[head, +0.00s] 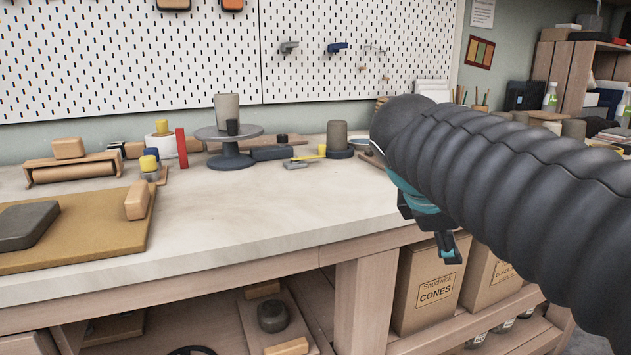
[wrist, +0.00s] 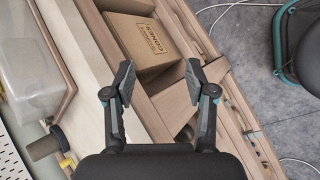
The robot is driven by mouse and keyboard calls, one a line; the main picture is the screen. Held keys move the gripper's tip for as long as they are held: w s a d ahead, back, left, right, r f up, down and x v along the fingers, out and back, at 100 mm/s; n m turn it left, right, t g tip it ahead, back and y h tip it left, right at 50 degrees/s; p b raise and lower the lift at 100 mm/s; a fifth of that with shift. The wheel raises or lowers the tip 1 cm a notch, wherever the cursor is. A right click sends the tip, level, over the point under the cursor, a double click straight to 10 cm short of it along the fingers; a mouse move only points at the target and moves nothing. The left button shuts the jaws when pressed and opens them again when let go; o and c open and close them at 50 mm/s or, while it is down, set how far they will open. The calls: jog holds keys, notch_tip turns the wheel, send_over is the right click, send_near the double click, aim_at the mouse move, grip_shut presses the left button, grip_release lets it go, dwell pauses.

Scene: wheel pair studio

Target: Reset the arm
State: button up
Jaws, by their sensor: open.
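My gripper (wrist: 160,88) is open and empty in the wrist view, its two fingers spread apart above the bench edge and lower shelf. In the head view my gripper (head: 446,245) hangs below the end of my dark ribbed arm, in front of the bench's front edge. One finger with a teal part shows there; the rest is hidden behind the arm. A cardboard box marked CONES (head: 430,290) stands on the lower shelf behind it. The same box (wrist: 140,45) shows between and beyond the fingers in the wrist view.
The workbench top (head: 260,205) is clear along its front middle. A turntable (head: 229,160) bears a grey cylinder (head: 227,106). A brown board (head: 115,235) with a dark slab (head: 25,225) lies at left. A dark seat (wrist: 303,50) stands on the floor at right in the wrist view.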

jog(key=s+a+f+m+y, duration=0.2)
jog(key=s+f+m+y, duration=0.1)
jog(key=s+f+m, duration=0.3)
jog(key=s+a+f+m+y, duration=0.2)
jog(key=s+f+m, duration=0.5)
jog(key=f, duration=0.4)
jog(key=shift+f+t+y, duration=0.3)
jog(key=shift+y, duration=0.1)
jog(key=shift+s+a, duration=0.1)
